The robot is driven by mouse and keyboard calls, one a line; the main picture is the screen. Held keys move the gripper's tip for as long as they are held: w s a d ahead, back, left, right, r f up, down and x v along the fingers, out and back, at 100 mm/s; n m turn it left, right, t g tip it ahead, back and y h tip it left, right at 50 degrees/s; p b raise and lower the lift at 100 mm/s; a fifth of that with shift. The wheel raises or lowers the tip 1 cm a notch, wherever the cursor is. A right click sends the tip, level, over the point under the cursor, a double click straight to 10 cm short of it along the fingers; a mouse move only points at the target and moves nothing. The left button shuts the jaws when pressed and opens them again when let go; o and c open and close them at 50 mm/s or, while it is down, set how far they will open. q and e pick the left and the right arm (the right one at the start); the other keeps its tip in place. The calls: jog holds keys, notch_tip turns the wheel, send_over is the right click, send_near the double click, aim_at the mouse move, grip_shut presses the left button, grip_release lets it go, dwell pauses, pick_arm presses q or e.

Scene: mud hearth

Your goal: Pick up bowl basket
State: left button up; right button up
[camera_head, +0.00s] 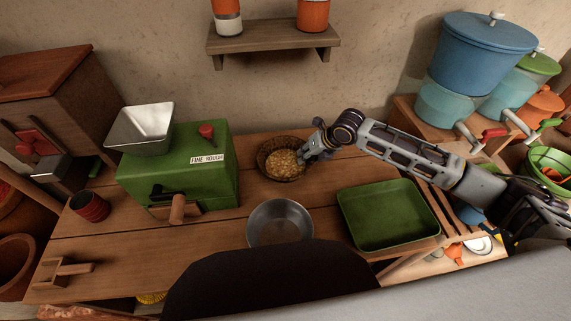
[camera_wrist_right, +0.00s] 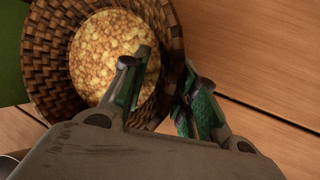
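The bowl basket (camera_head: 281,160) is a round brown woven basket holding yellowish grain. It stands upright on the wooden table, right of the green grinder. My right gripper (camera_head: 311,153) is at the basket's right rim. In the right wrist view the basket (camera_wrist_right: 50,62) fills the upper left. There the right gripper (camera_wrist_right: 165,65) is open, with its green-padded fingers apart and the rim between them. One finger is inside over the grain, and the other is outside beside the woven wall. Whether either finger touches the wall cannot be told. My left gripper is not in view.
A green grinder (camera_head: 212,181) with a metal hopper stands left of the basket. A metal bowl (camera_head: 279,222) lies in front of it, and a green tray (camera_head: 387,236) is at the right. A wall shelf (camera_head: 274,42) is behind. Bare table lies between bowl and basket.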

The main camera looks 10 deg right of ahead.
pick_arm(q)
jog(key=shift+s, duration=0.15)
pick_arm(e)
jog(key=shift+c, duration=0.4)
grip_shut()
jog(key=shift+r, duration=0.1)
jog(key=shift+r, duration=0.5)
notch_tip(320, 180, up, 8)
jog(key=shift+f+p, duration=0.15)
jog(key=shift+p, duration=0.3)
jog(key=shift+r, duration=0.5)
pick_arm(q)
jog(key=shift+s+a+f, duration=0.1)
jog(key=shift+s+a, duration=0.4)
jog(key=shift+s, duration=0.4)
pick_arm(e)
jog(key=shift+r, duration=0.1)
